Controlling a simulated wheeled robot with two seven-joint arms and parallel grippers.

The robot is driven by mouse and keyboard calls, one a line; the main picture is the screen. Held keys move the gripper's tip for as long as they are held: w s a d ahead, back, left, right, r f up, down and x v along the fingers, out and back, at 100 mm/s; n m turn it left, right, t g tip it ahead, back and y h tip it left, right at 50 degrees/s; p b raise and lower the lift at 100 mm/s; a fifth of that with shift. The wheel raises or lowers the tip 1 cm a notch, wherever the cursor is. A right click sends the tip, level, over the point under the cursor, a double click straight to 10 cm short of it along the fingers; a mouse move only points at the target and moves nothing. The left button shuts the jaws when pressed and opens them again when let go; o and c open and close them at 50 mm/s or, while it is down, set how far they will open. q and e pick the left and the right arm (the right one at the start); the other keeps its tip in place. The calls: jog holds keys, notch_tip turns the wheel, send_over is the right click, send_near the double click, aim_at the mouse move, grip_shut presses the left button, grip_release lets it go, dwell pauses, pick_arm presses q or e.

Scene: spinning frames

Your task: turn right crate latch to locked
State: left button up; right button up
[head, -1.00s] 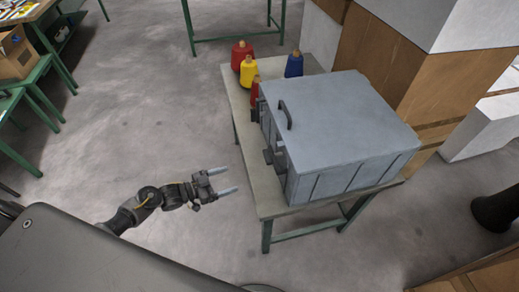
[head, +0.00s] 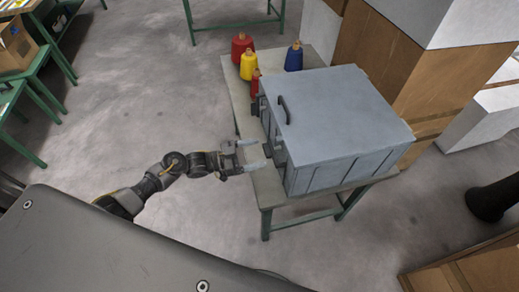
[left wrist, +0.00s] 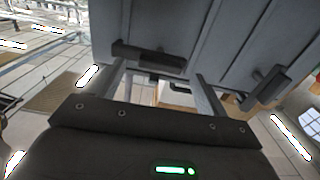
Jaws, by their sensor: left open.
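The grey crate (head: 345,115) with a dark lid handle (head: 285,109) stands on a table. Two dark latches are on its side facing me. The nearer one, the right latch (head: 268,148), is partly hidden by my gripper; it also shows as a dark bar in the left wrist view (left wrist: 148,55). The other latch (head: 255,107) shows at right in the left wrist view (left wrist: 265,86). My left gripper (head: 261,153) is open and empty, its fingertips close to the right latch. In the left wrist view its fingers (left wrist: 160,72) point toward that bar. I cannot tell whether they touch. My right gripper is out of view.
The floor left of the table is clear.

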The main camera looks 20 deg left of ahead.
pick_arm(q)
jog(key=shift+x, duration=1)
jog(key=c, duration=1.4)
